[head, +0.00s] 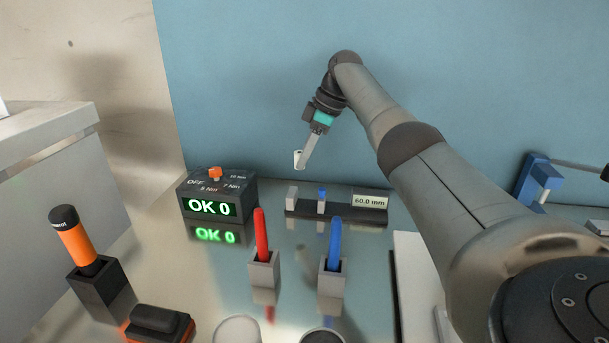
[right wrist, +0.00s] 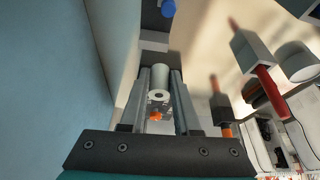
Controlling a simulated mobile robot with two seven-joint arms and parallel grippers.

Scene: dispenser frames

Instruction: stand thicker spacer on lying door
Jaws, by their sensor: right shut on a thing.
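My right gripper (head: 303,158) is shut on a small white cylindrical spacer (head: 298,160), held in the air in front of the blue wall. In the right wrist view the spacer (right wrist: 160,80) sits between the two fingers, with a small hole in its end face. I cannot tell from these frames whether it is the thicker one. A white flat panel (head: 420,270) lies at the right of the bench, partly hidden by my right arm; I cannot tell if it is the door. My left gripper is not in view.
A torque tester (head: 209,208) reading "OK 0" stands left of a gauge rail (head: 335,208) labelled 60.0 mm. Red (head: 261,235) and blue (head: 335,245) tools stand in holders in front. An orange driver (head: 72,238) stands at left. A blue fixture (head: 535,182) stands at right.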

